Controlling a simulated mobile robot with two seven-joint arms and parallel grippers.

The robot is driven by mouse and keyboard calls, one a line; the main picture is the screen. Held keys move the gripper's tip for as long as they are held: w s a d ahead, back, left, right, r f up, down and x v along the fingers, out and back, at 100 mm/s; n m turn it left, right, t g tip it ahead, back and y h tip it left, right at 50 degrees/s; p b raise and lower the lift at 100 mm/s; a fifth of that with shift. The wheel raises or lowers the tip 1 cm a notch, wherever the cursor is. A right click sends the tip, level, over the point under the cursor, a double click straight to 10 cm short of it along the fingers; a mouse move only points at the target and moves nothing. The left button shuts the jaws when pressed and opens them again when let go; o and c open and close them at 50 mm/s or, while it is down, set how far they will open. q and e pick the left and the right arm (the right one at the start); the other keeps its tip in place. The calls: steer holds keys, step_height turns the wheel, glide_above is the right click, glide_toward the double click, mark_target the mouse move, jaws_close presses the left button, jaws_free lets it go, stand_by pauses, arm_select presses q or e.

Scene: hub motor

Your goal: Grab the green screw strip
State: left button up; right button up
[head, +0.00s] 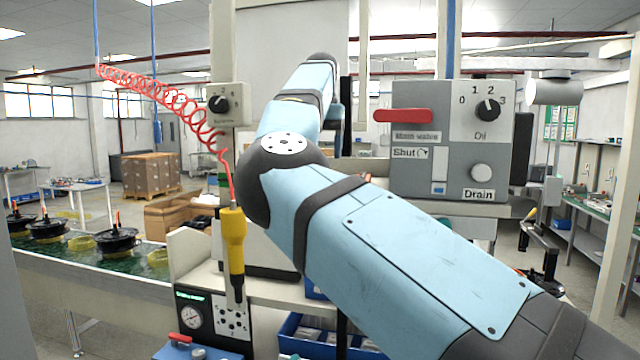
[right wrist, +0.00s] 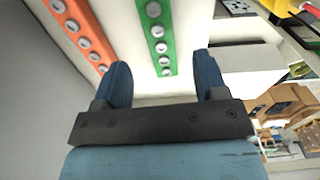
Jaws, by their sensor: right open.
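The green screw strip (right wrist: 159,40) shows in the right wrist view, with a row of round silver screw heads along it, on a pale surface. Its near end lies between the two fingers of my right gripper (right wrist: 163,75) in the picture. The gripper is open, with a clear gap between each blue finger and the strip. I cannot tell how far the strip is beyond the fingertips. In the head view my blue right arm reaches up and away, and it hides its own gripper and the strip. My left gripper is not in view.
An orange screw strip (right wrist: 82,32) lies left of the green one. In the head view a grey control panel (head: 446,142) stands right of my arm, and a yellow screwdriver (head: 233,245) hangs on a red coiled hose (head: 165,95). A blue bin (head: 296,338) sits below.

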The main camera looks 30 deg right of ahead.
steer(key=f, duration=0.3)
steer(key=s+a+f, duration=0.1)
steer(key=shift+a+f, duration=0.1)
steer(key=shift+f, duration=0.2)
steer(key=shift+w+f, duration=0.15)
steer(key=shift+f, duration=0.2)
steer(key=shift+c, duration=0.7)
steer(key=c, duration=0.9)
